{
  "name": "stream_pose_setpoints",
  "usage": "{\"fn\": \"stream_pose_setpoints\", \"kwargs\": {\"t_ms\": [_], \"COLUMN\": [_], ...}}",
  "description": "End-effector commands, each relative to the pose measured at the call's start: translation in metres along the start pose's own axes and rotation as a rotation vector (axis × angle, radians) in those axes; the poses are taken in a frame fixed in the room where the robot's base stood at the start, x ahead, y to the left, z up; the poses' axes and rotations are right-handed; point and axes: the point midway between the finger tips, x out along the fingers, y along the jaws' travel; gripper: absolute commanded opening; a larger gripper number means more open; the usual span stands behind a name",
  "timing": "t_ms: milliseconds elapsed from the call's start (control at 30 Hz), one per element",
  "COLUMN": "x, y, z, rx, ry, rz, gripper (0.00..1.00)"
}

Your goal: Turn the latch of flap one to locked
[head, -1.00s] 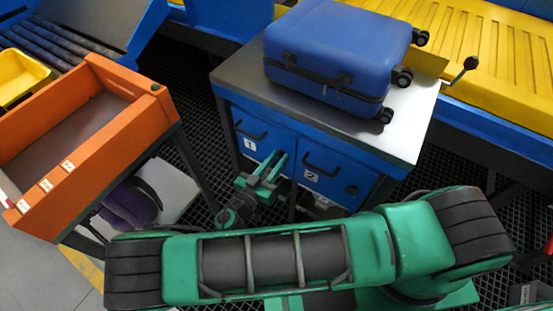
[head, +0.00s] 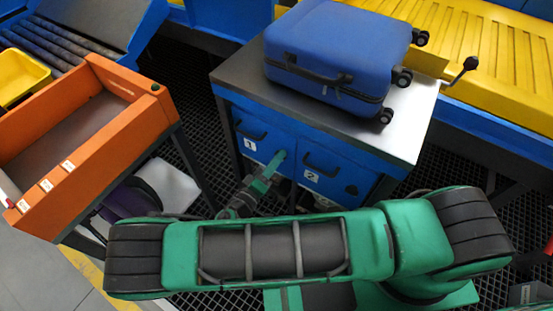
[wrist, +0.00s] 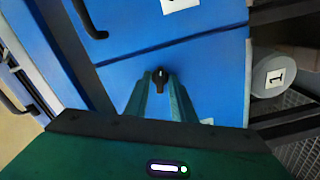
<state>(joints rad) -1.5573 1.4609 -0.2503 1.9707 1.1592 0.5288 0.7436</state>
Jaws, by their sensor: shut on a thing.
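Flap one (head: 262,134) is the left blue door under the metal top, with a white "1" label and a dark handle; it looks closed. My gripper (head: 280,156) reaches up to its right part, and the fingers cover the latch in the head view. In the wrist view a small black latch (wrist: 160,75) with a pale mark stands on the blue panel, between the tips of my gripper (wrist: 161,84). The gripper is shut on this latch. The fingers hide part of it, so I cannot tell its exact setting.
Flap two (head: 325,170), with its own handle and latch (head: 351,189), is just right. A blue suitcase (head: 335,50) lies on the metal top (head: 237,75). An orange bin (head: 103,135) stands left. A yellow conveyor (head: 490,60) runs behind at right.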

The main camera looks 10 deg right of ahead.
Motion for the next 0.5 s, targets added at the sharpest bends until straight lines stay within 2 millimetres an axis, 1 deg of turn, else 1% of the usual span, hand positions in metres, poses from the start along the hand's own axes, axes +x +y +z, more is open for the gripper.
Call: {"fn": "stream_pose_setpoints", "kwargs": {"t_ms": [200,500], "x": [-0.0014,-0.0014], "y": [-0.0026,-0.0028], "z": [-0.0017,-0.001], "rx": [-0.179,-0.357], "ry": [0.004,0.004], "rz": [-0.008,-0.008], "gripper": [0.0,0.0]}}
